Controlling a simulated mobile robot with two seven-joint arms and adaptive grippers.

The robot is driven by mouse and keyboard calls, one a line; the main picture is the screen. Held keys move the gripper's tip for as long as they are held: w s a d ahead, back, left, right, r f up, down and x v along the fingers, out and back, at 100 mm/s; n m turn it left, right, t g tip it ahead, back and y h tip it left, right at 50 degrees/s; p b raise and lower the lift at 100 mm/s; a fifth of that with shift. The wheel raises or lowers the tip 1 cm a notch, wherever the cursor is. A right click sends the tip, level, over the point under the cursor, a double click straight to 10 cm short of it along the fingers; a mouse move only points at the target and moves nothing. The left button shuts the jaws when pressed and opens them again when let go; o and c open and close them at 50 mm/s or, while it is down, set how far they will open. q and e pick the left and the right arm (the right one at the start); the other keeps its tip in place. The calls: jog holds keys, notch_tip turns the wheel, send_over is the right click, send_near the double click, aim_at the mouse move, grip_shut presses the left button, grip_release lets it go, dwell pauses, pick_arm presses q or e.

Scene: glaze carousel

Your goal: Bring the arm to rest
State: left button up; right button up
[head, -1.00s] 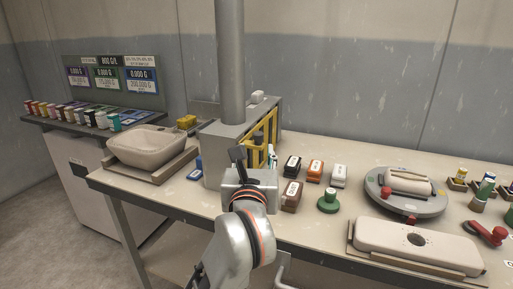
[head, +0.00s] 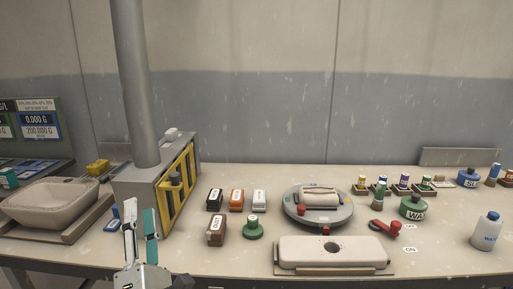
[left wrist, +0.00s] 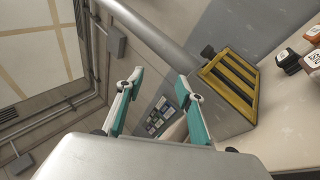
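My left gripper (head: 140,236) stands upright in front of the bench's left part, in front of the grey box with yellow bars. In the left wrist view its two teal-lined fingers (left wrist: 160,94) are spread wide with nothing between them. Behind the fingers the wrist view shows the wall, the pipe and the box with yellow bars (left wrist: 231,80). My right gripper does not show in either view.
The bench holds a basin (head: 50,203), the barred box (head: 160,190), several small blocks, a grey turntable (head: 318,219), a long pale slab (head: 331,251) and a water bottle (head: 486,231). A thick pipe (head: 135,80) rises from the box.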

pick_arm(q)
jog(key=s+d+f+m+g+h+p, duration=0.1)
jog(key=s+d+f+m+h, duration=0.2)
jog(key=f+m, duration=0.35)
jog(key=s+d+f+m+g+h, duration=0.1)
jog(key=d+f+m+h, duration=0.2)
jog(key=f+m+h, duration=0.4)
jog(key=s+d+f+m+g+h+p, duration=0.1)
jog(key=s+d+f+m+h, duration=0.15)
jog(key=f+m, duration=0.5)
jog(key=s+a+f+m+g, duration=0.2)
jog(key=s+f+m+g, duration=0.2)
jog(key=s+f, duration=0.3)
jog(key=s+a+f+m+g+y+p, duration=0.1)
jog(key=s+f+m+g, duration=0.4)
jog(key=f, duration=1.1)
jog(key=s+a+m, duration=0.1)
jog(key=s, duration=0.1)
jog(key=shift+s, duration=0.3)
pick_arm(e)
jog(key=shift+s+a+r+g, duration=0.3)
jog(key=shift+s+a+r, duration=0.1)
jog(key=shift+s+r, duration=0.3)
pick_arm(q)
jog(key=shift+a+r, duration=0.1)
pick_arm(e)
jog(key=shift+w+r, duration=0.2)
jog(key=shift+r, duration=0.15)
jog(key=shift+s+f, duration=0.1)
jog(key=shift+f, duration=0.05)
